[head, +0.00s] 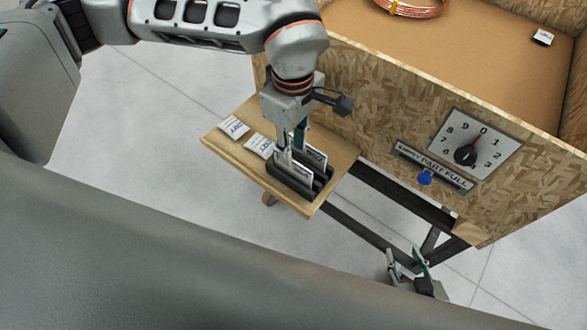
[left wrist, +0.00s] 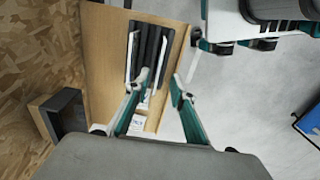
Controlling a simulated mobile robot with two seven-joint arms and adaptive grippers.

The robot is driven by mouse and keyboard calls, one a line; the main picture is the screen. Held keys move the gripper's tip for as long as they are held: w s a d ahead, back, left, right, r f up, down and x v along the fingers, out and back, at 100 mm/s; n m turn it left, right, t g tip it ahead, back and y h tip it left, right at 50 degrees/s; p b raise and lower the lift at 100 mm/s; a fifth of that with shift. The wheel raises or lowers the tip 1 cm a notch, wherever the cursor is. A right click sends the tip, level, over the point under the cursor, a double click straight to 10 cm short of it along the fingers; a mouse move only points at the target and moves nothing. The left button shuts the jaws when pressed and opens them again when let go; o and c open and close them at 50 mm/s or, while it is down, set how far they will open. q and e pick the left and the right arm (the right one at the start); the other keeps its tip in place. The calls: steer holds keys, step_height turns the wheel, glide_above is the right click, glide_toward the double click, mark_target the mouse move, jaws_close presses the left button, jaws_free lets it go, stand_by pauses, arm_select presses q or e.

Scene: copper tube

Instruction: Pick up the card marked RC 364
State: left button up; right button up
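A black slotted rack (head: 287,185) with upright white cards stands on a small wooden shelf (head: 338,165). One card (head: 317,157) is at its back and another card (head: 296,172) is nearer the front. Two white cards with blue print, a left card (head: 233,126) and a right card (head: 259,145), lie flat on the shelf. I cannot read RC 364 on any card. My left gripper (head: 292,146) points down at the rack's left end. In the left wrist view its fingers (left wrist: 162,84) are apart, near the rack (left wrist: 150,52). My right gripper (head: 406,262) is open and empty, low at right.
A chipboard box (head: 375,95) stands right behind the shelf, with a dial (head: 482,142) and a blue-knobbed slider (head: 426,178) on its front. A copper coil (head: 412,7) and a small card (head: 543,38) lie inside. Dark legs stand below. Floor at left is clear.

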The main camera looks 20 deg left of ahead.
mark_target(293, 171)
arm_select(q)
steer(key=shift+w+f+p, duration=0.15)
steer(key=shift+f+p, duration=0.2)
steer(key=shift+f, duration=2.85)
jaws_close()
